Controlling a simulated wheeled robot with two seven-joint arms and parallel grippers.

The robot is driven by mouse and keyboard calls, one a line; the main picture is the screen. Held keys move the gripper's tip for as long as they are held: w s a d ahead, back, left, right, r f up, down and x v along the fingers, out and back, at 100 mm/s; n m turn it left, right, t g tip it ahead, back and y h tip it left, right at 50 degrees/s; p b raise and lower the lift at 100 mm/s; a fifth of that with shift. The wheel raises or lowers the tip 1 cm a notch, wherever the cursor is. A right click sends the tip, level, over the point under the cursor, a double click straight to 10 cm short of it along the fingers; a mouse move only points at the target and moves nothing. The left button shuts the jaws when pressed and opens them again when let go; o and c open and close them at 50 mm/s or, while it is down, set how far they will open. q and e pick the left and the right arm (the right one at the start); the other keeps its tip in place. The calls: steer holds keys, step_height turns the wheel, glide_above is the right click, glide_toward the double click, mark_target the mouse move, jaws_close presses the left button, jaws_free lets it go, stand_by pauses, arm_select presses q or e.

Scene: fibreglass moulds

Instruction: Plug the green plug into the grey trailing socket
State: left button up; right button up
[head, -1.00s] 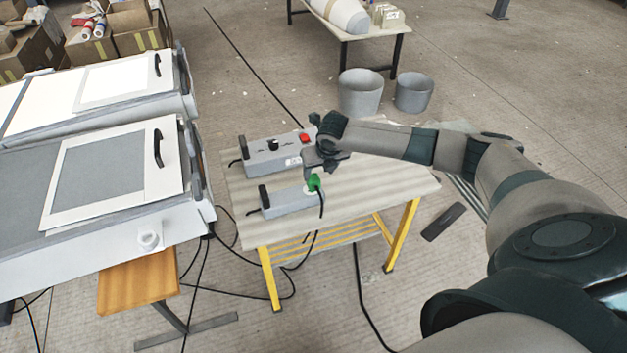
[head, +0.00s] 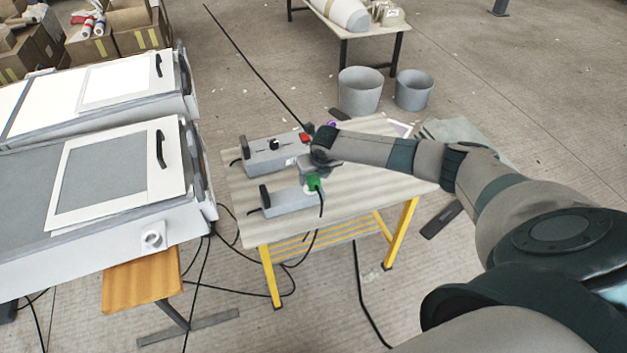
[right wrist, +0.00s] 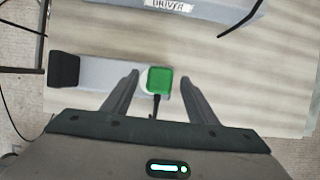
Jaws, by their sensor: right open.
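The green plug (head: 313,183) is at the right end of the grey trailing socket (head: 285,202), over its pale round outlet; I cannot tell how deep it sits. Its black cable hangs down beside the socket. My right gripper (head: 313,176) is at the plug. In the right wrist view my right gripper (right wrist: 158,82) is open, with a finger on each side of the green plug (right wrist: 159,78) and visible gaps between. The grey trailing socket (right wrist: 105,76), with a black end, runs left from the plug. My left gripper is out of view.
The table's front right is clear. White-framed moulds (head: 105,180) stand at left.

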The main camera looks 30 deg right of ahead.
steer(key=shift+x, duration=1.15)
steer(key=c, duration=1.2)
steer(key=shift+o, duration=0.2)
steer(key=shift+r, duration=0.1)
steer(key=shift+r+b, duration=0.35)
steer(key=shift+r, duration=0.4)
step_height(320, 180, up, 3)
steer(key=shift+d+f+b, duration=0.15)
steer(key=shift+f+b, duration=0.1)
steer(key=shift+b, duration=0.35)
steer(key=s+d+r+b, duration=0.3)
steer(key=s+d+r, duration=0.4)
steer(key=s+d, duration=0.1)
steer(key=shift+s, duration=0.15)
steer(key=shift+a, duration=0.1)
